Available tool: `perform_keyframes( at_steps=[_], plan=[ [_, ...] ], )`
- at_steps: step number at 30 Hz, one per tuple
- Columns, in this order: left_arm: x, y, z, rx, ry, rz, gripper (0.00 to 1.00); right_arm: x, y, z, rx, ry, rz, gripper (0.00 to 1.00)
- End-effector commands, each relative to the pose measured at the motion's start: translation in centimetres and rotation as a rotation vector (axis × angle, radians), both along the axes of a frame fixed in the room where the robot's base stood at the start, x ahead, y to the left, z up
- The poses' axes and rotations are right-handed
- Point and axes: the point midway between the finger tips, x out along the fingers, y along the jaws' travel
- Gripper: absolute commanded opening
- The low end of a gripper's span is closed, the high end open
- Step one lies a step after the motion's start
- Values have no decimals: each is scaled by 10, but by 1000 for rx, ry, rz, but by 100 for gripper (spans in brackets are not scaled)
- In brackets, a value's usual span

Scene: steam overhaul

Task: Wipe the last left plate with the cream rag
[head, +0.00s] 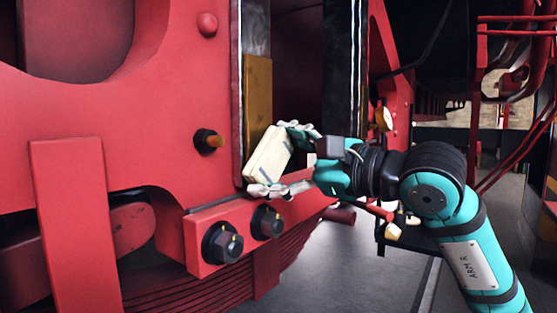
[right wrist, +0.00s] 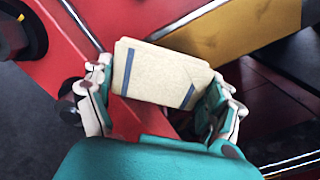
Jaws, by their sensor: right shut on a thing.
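The cream rag (head: 268,154) is a folded, thick pad with blue-grey stripes; it also shows in the right wrist view (right wrist: 160,75). My right gripper (head: 281,160) is shut on the rag, with one finger at each end, and holds it tilted. A brass-yellow plate (head: 258,100) stands upright on the red frame, just above and behind the rag in the head view. In the right wrist view the plate (right wrist: 235,24) lies beyond the rag's far edge. I cannot tell whether rag and plate touch. The rag may hide the plate's lower end. My left gripper is not in view.
The red frame (head: 100,110) fills the left side. Dark bolts (head: 222,243) with yellow tips jut from the red block under the rag. A dark upright guide (head: 340,70) stands right of a gap beside the plate. Red railings (head: 515,35) are at the right.

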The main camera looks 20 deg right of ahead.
Motion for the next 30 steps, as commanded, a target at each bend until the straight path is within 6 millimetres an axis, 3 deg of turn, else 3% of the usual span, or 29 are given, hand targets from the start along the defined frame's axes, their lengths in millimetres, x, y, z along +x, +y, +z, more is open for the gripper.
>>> perform_keyframes(
  at_steps=[10, 30],
  plan=[
    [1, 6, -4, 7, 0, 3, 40, -4, -3, -1, 0, -2, -1, 63],
    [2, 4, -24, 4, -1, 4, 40, -48, -37, -1, 0, -1, -1, 63]
  ],
)
